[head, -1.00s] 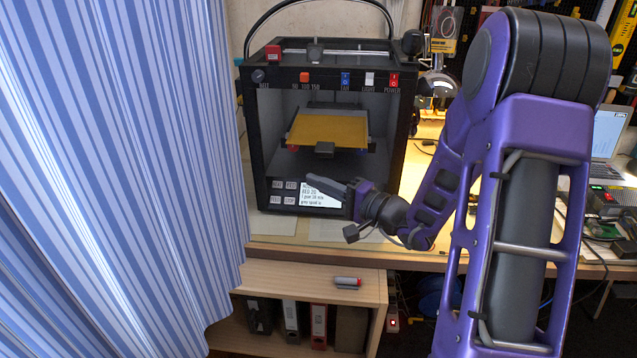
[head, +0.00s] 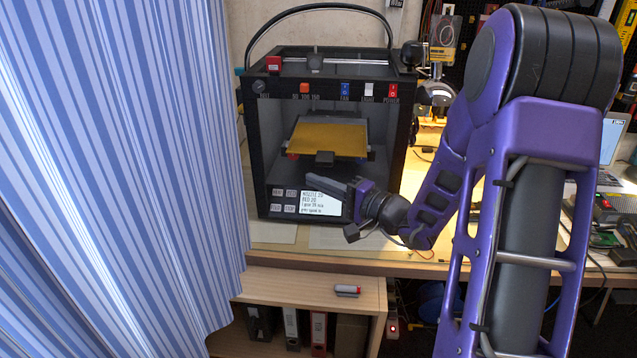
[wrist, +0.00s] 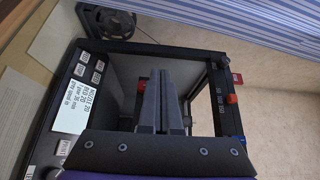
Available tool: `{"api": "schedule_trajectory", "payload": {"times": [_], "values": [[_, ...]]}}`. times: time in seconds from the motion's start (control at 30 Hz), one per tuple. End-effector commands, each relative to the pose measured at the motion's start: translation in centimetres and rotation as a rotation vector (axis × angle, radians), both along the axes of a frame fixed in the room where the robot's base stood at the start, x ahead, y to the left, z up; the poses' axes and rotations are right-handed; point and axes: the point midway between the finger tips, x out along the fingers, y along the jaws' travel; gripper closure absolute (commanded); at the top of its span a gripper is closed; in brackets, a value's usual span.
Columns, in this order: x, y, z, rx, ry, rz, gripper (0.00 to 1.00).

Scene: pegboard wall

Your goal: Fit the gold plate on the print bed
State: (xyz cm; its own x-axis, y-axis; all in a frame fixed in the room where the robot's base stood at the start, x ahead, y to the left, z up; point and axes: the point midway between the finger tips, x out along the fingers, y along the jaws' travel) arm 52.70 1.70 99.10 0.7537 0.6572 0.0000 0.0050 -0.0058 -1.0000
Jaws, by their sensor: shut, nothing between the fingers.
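The gold plate (head: 328,139) lies on the print bed (head: 306,121) inside the black 3D printer (head: 249,150). It looks flat, with a strip of the bed showing along its back edge. I cannot tell how exactly its edges line up. A dark block (head: 324,158) sits at the bed's front middle. My gripper (head: 310,181) is in front of the printer's lower front, below the bed and apart from the plate. In the wrist view my gripper (wrist: 166,98) has its fingers together with nothing between them. The plate is not visible there.
The printer's screen (head: 320,202) and buttons are beside my gripper. A striped curtain (head: 120,150) hangs close on the left. A marker (head: 347,290) lies on the wooden shelf (head: 275,285) below. Tools and a laptop (head: 606,140) crowd the bench at right.

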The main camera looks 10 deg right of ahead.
Motion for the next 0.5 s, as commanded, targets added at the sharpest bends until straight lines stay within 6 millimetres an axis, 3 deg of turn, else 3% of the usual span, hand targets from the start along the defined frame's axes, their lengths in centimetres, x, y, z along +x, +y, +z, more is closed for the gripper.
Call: {"api": "schedule_trajectory", "payload": {"times": [0.5], "values": [[1.2,-0.4,-0.1,0.0,-0.001,0.0,1.0]]}}
